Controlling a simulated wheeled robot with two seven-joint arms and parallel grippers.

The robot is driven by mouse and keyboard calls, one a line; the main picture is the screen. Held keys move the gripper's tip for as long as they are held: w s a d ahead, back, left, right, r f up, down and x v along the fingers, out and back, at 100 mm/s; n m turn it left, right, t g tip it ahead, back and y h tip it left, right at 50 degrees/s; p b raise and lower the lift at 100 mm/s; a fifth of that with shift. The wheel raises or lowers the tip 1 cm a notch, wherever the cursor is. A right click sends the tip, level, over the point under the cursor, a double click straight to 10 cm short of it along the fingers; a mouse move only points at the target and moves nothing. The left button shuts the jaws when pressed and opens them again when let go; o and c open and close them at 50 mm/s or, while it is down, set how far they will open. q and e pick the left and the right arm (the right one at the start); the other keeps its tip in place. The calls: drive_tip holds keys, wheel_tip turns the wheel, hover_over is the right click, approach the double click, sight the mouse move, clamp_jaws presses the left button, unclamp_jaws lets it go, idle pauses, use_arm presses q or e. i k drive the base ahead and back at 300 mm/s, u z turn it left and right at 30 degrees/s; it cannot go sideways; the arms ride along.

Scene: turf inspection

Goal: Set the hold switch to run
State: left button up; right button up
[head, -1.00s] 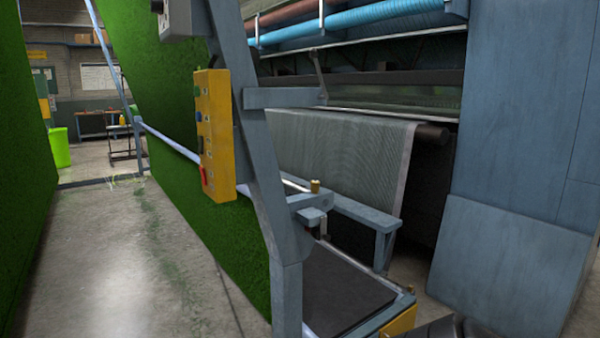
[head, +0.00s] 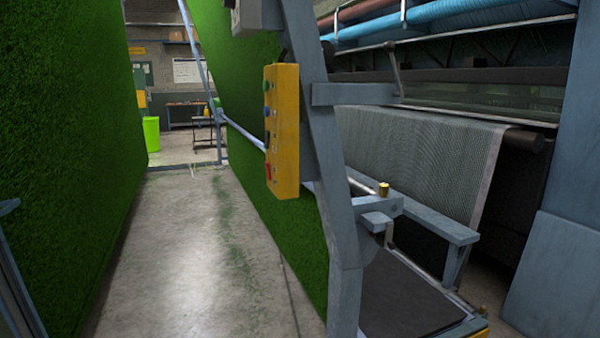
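A yellow control box (head: 287,130) is fixed to a grey-blue machine post in the head view, right of the middle. Its narrow face, seen at a slant, carries a green button (head: 267,86), a blue button (head: 267,112), a dark part (head: 267,138) and a red part (head: 268,172) near the bottom. Which of these is the hold switch, and how it is set, I cannot tell at this angle. Neither of my grippers shows in the view.
Tall green turf walls stand left (head: 65,110) and behind the post. A lime bin (head: 151,134) stands at the far end. At right are the machine's frame, mesh roll (head: 420,150) and dark platform (head: 405,295).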

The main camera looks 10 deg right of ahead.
sight(268, 165)
drive_tip(key=u, duration=0.1)
drive_tip(key=i, duration=1.35)
drive_tip(key=u, duration=0.7)
drive_tip(key=i, duration=0.3)
drive_tip(key=u, duration=0.15)
